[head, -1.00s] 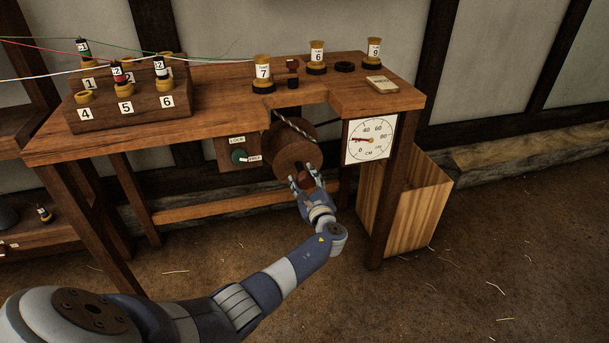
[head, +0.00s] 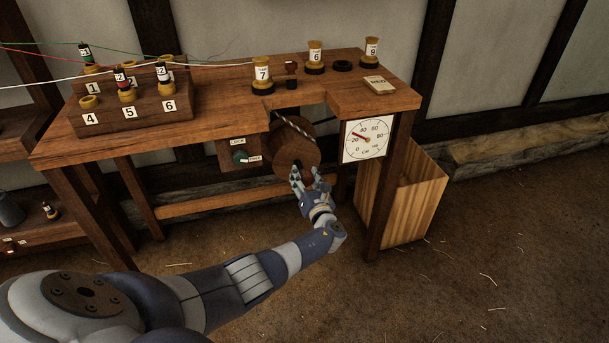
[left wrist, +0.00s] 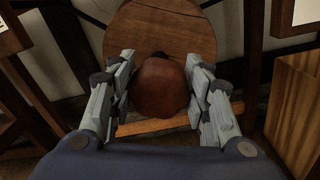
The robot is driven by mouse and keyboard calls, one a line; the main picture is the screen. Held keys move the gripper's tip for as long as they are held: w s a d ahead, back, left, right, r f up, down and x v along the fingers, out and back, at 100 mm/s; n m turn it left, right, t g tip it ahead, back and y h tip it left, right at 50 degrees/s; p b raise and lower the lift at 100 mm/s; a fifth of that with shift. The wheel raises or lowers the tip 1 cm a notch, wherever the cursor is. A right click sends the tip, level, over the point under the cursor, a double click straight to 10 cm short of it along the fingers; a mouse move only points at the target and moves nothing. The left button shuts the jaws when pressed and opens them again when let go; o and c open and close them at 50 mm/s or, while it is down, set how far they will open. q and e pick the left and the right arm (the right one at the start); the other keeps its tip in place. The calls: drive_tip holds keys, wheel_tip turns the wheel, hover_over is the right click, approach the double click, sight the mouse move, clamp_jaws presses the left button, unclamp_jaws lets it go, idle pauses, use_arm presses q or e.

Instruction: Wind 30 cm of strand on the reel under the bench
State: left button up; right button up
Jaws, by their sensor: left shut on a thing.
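The wooden reel (head: 287,156) hangs under the bench (head: 215,108), with a pale twisted strand (head: 297,127) running onto it from above. My left gripper (head: 309,175) is at the lower right of the reel's face. In the left wrist view its fingers (left wrist: 160,92) are shut on the reel's red-brown rounded handle (left wrist: 161,88), one on each side, in front of the round reel face (left wrist: 155,32). The cm dial (head: 368,139) on the bench front has its red needle between 20 and 40. My right gripper is not in view.
A green knob (head: 240,157) sits on a plate marked LOCK and FREE, left of the reel. A tall wooden bin (head: 412,200) stands right of the bench leg (head: 388,190). Numbered spools and a spool block (head: 145,115) are on the bench top. The floor in front is clear.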

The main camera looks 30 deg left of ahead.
use_arm(q)
drive_tip(key=shift+m, duration=0.8)
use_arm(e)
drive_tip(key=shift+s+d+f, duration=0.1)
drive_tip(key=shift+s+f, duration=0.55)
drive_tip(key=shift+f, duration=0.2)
use_arm(q)
drive_tip(key=o, duration=1.1)
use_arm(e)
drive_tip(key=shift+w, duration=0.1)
use_arm(q)
drive_tip(key=shift+d+f, duration=0.1)
drive_tip(key=v, duration=1.1)
drive_tip(key=shift+s+d, duration=0.25)
drive_tip(key=shift+d, duration=0.05)
